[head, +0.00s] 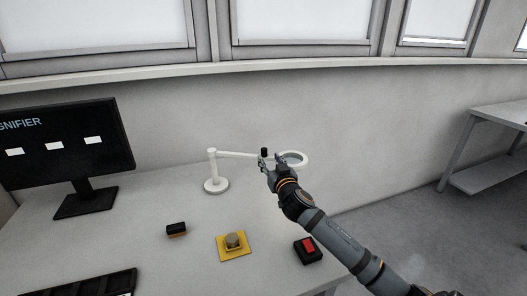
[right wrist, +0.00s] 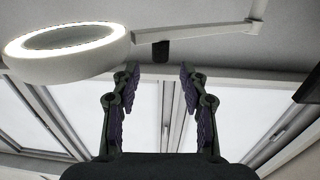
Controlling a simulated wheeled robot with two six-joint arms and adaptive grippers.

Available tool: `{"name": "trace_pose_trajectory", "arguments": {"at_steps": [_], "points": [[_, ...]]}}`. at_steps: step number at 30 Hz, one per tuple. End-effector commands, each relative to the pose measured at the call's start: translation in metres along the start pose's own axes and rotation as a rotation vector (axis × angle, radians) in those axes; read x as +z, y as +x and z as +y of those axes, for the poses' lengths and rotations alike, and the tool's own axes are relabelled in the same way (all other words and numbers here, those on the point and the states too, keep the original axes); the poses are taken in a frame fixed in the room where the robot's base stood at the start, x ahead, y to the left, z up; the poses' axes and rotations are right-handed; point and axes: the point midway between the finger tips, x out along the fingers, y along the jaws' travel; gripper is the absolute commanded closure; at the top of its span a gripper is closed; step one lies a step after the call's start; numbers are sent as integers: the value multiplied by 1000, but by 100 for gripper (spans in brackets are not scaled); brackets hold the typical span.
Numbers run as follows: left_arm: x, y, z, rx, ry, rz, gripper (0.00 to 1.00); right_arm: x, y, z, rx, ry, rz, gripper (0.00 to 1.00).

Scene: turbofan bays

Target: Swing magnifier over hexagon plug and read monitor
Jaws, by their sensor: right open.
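The white magnifier ring (head: 299,164) hangs on a jointed white arm from a post with a round base (head: 215,186) on the table. The ring also shows in the right wrist view (right wrist: 90,66), with its light lit. A black handle (right wrist: 160,52) hangs below the magnifier arm. My right gripper (head: 268,163) is by the handle; in the right wrist view its open fingers (right wrist: 158,78) point toward it, with nothing clearly gripped. A grey plug (head: 233,240) sits on a yellow plate, apart from the ring. The monitor (head: 62,146) shows "GNIFIER", cut off at the left, and three white blocks.
A small black and orange block (head: 176,230) lies left of the yellow plate (head: 234,255). A black box with a red top (head: 308,251) is to its right, near my right arm. Another table (head: 500,115) stands far right.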

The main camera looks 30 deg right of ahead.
Motion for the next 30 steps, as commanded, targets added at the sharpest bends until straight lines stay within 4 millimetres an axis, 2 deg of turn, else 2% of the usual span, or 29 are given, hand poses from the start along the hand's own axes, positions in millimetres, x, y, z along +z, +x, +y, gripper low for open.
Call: {"name": "trace_pose_trajectory", "arguments": {"at_steps": [3, 9, 13, 21, 30], "points": [[-2, -7, -1, 0, 0, 2, 60, -3, 27, 0, 2, 6, 0, 56], [-19, -12, -2, -1, -1, 27, 60, -2, 58, 0, 0, 1, 0, 56], [-23, -12, -2, -1, -1, 34, 60, 0, 67, -1, -1, -1, -1, 56], [-19, -12, -2, -1, -1, 27, 60, 0, 68, -1, -2, -2, 0, 57], [-15, -12, -2, -1, 0, 21, 60, 0, 67, 0, -2, -2, -1, 98]]}}
